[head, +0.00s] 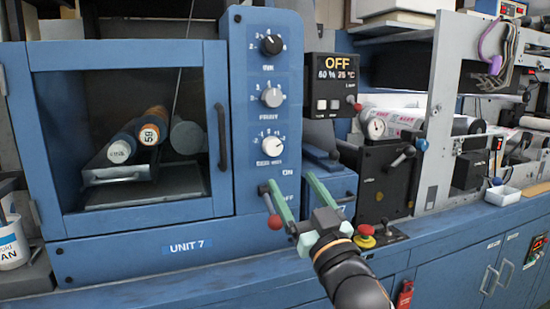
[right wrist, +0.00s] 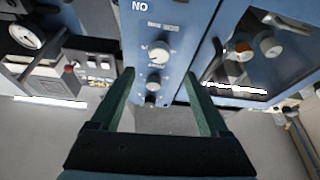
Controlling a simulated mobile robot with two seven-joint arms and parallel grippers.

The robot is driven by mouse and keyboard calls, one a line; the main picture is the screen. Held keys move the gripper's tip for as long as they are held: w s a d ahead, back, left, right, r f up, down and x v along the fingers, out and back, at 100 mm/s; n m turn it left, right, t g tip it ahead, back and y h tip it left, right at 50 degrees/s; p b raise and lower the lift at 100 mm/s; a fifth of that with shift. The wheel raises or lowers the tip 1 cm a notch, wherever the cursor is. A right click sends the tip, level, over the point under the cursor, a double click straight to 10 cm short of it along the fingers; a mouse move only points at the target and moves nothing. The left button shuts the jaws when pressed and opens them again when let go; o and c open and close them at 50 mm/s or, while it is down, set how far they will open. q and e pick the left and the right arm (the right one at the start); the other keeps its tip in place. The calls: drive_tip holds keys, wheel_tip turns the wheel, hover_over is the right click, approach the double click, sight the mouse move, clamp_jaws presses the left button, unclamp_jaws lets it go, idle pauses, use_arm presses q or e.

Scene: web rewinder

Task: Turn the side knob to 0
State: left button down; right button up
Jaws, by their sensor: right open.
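A blue panel (head: 252,60) carries three knobs in a column: a black top knob (head: 271,44), a grey middle knob (head: 272,97) and a white bottom knob (head: 271,145). The small labels are hard to read; the bottom one seems to be the side knob. I cannot tell its exact setting. My right gripper (head: 287,182) is open and empty, below and slightly right of the bottom knob, apart from it. In the right wrist view, the bottom knob (right wrist: 159,54) shows upside down between the green fingers (right wrist: 159,74). My left gripper is not in view.
A red-ball lever (head: 274,222) by the ON/OFF marks is close to my right gripper's left finger. A display box (head: 333,85) reading OFF juts out at the right. A windowed door (head: 130,50) with a handle is at the left. A red stop button (head: 365,230) stands on the ledge.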

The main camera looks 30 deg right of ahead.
sight(275, 151)
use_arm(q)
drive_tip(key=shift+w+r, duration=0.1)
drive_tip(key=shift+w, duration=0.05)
use_arm(e)
drive_tip(key=x, duration=1)
drive_tip(key=shift+w+d, duration=0.1)
drive_tip(key=shift+w, duration=0.3)
clamp_jaws()
